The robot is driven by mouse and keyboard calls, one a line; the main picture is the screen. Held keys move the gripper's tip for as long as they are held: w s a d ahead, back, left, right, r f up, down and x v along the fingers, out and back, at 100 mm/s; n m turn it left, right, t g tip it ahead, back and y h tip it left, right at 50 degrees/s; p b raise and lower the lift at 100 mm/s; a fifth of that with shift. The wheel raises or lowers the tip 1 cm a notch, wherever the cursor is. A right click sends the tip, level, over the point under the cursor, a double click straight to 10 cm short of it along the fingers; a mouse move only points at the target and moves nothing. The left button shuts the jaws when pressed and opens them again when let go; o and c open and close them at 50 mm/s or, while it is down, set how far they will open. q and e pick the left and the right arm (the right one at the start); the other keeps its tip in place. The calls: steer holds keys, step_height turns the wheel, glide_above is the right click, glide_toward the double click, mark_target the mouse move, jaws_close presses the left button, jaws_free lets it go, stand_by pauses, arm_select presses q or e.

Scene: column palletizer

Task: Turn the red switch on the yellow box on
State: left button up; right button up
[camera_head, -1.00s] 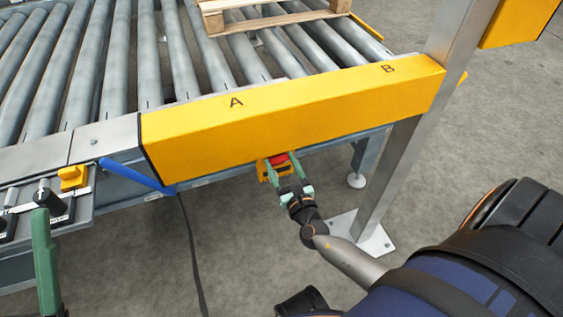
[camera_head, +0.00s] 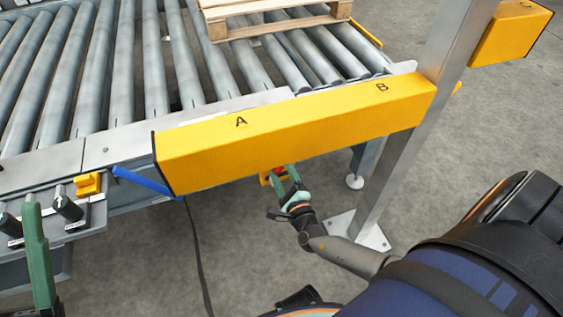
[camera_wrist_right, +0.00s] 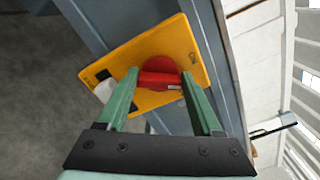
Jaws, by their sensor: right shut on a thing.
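The yellow box (camera_head: 265,180) hangs below the long yellow beam, partly hidden by my right gripper (camera_head: 288,178). Its red switch (camera_head: 279,169) shows only as a small patch there. In the right wrist view the yellow box (camera_wrist_right: 197,60) is a tilted plate with a round red switch (camera_wrist_right: 160,72) and its raised handle. My right gripper (camera_wrist_right: 160,78) has its green fingers on either side of the handle and is shut on it. My left gripper (camera_head: 36,250) shows as a green finger at the lower left, away from the box; its opening cannot be judged.
The yellow beam (camera_head: 300,130), marked A and B, runs above the box. A metal post (camera_head: 400,165) stands close to my right arm. A roller conveyor (camera_head: 190,70) with a wooden pallet (camera_head: 275,22) lies behind. Black knobs (camera_head: 68,207) are near my left gripper.

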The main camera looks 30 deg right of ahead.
steer(key=n+p, duration=0.1)
steer(key=n, duration=0.1)
steer(key=shift+w+r+n, duration=0.1)
steer(key=shift+n, duration=0.3)
steer(key=shift+n+p, duration=0.75)
steer(key=shift+n, duration=1.05)
steer(key=o, duration=1.1)
steer(key=shift+c, duration=0.2)
steer(key=o, duration=0.3)
steer(key=shift+f, duration=0.25)
